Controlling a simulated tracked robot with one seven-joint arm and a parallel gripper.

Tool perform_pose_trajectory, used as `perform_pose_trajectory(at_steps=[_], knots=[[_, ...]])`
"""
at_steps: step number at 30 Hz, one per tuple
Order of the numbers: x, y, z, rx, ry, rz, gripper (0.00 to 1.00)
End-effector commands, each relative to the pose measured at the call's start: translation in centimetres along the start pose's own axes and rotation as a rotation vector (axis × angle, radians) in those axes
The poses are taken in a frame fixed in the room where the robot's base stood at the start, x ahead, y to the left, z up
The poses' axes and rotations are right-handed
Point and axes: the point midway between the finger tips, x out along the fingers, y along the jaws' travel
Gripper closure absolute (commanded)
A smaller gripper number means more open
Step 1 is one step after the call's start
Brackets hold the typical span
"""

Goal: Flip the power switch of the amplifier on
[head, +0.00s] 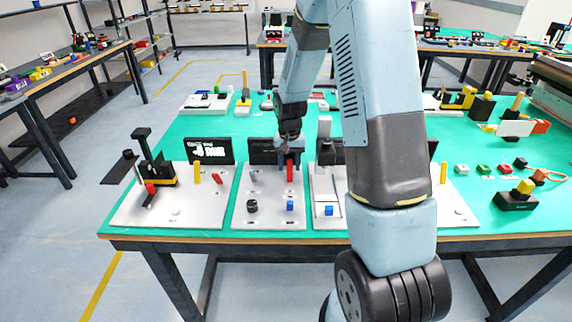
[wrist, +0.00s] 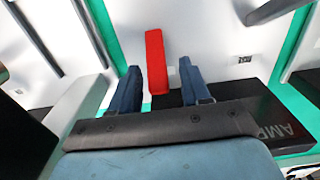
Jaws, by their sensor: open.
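The amplifier is a white board (head: 270,218) with a black panel (head: 261,152) at its back, near the table's front edge in the head view. In the wrist view, the black panel (wrist: 262,118) carries partly visible upside-down lettering that starts "AMP". A red lever (wrist: 156,60), the likely power switch, stands in front of the panel; it also shows in the head view (head: 290,172). My gripper (wrist: 158,78) is open, with one blue finger on each side of the lever. In the head view my gripper (head: 289,157) is just above the board. Whether a finger touches the lever is unclear.
The same board holds a black knob (head: 252,206) and a blue block (head: 290,206). A white board with yellow and red levers (head: 197,172) stands to the left, another with a blue block (head: 328,211) to the right. My arm hides part of the table's right side.

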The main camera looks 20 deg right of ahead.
Motion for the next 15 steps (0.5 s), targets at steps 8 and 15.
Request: perform_pose_trajectory(at_steps=[8,15], knots=[[0.16,-0.01,0.02,0.0,0.0,0.0,0.53],[0.16,-0.03,0.03,-0.001,0.0,0.0,0.73]])
